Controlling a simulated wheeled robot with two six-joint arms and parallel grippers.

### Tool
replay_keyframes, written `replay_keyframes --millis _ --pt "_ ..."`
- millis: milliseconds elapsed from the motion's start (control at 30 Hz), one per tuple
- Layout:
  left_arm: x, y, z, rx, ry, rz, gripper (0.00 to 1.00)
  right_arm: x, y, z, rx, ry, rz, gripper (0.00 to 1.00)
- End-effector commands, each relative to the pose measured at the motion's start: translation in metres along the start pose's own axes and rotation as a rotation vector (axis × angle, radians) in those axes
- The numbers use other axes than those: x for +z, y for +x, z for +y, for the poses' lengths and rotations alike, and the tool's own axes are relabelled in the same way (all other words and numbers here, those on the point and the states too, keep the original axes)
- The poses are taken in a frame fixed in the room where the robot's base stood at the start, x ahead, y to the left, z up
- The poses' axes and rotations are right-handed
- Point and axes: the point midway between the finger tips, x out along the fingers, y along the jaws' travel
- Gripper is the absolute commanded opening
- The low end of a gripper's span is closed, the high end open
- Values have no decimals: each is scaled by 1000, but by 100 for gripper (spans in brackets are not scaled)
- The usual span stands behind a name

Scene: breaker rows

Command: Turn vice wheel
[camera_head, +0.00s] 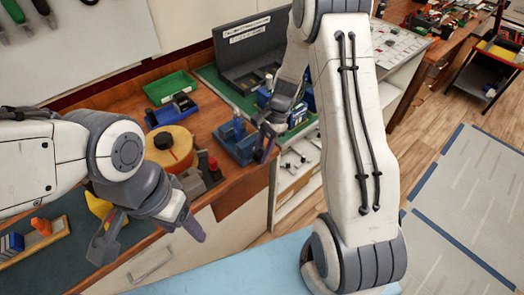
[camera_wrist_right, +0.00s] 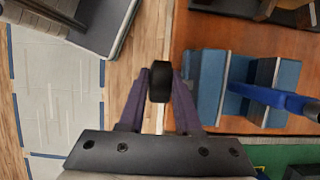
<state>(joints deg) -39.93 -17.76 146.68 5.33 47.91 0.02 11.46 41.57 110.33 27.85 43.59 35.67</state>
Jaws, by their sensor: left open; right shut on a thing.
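The blue vice (camera_head: 236,143) stands at the right edge of the wooden bench. In the right wrist view its blue jaws (camera_wrist_right: 208,88) are to the right of the fingers. The black vice wheel (camera_wrist_right: 160,80) sticks out from the vice's side and lies between the purple fingertips. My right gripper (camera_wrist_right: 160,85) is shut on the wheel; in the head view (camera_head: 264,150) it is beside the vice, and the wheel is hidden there. My left gripper (camera_head: 148,238) is open and empty, in front of the bench's near edge.
A round yellow-orange object (camera_head: 169,147) stands on the bench left of the vice, with a green tray (camera_head: 170,87) behind it. A blue tool (camera_wrist_right: 285,101) lies across the vice in the wrist view. A grey open case (camera_head: 252,48) stands behind. Floor is clear at right.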

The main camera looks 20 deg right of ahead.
Motion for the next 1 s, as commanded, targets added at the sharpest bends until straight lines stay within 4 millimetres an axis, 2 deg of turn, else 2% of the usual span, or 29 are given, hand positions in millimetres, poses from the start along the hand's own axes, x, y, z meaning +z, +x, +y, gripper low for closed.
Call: replay_keyframes --millis 233,500,633,767,867,1000 --pt "-1 -13 1 0 0 0 62 4 -2 0 2 -3 78 0" --pt "-2 -37 3 0 -2 0 62 8 -1 0 3 -8 251 0" --pt "-2 -39 3 0 -2 0 62 9 3 0 0 -10 333 0" --pt "-2 -30 2 0 -2 0 62 9 8 -1 -3 -13 413 0" --pt "-1 -14 1 0 -1 0 62 8 12 -2 -5 -12 472 0" --pt "1 17 -1 0 0 0 62 8 17 -2 -8 -12 554 0"
